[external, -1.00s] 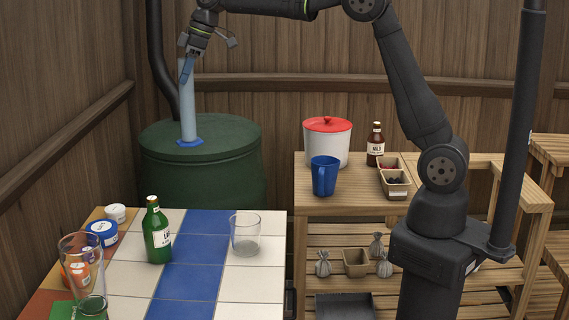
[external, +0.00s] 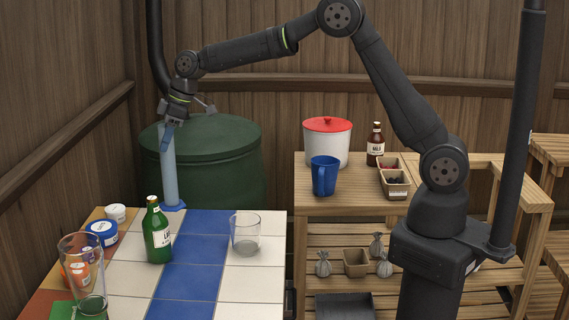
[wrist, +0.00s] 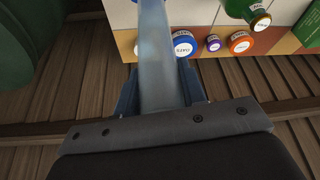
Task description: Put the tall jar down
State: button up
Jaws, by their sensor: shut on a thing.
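The tall jar (external: 170,178) is a slim, pale blue, see-through cylinder with a blue foot. In the external view it is close to upright, with its foot at the far edge of the tiled table (external: 240,274), in front of the green barrel. I cannot tell whether the foot touches the tiles. My gripper (external: 167,136) is shut on the jar's upper part.
A green bottle (external: 158,236) stands in front of the jar. A short glass (external: 245,235) is to the right, and a tall glass (external: 90,282) at front left. Small lidded pots (external: 103,233) line the left edge. The green barrel (external: 220,150) stands behind. Blue and white tiles between bottle and short glass are clear.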

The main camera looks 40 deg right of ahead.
jog(key=a+f, duration=0.3)
jog(key=f, duration=0.3)
jog(key=shift+a, duration=0.35)
jog(key=shift+s+f, duration=0.1)
jog(key=shift+f, duration=0.05)
jog(key=shift+f, duration=0.15)
jog(key=o, duration=1.3)
jog(key=shift+c, duration=0.2)
jog(key=v, duration=1.2)
jog(key=shift+r, duration=0.25)
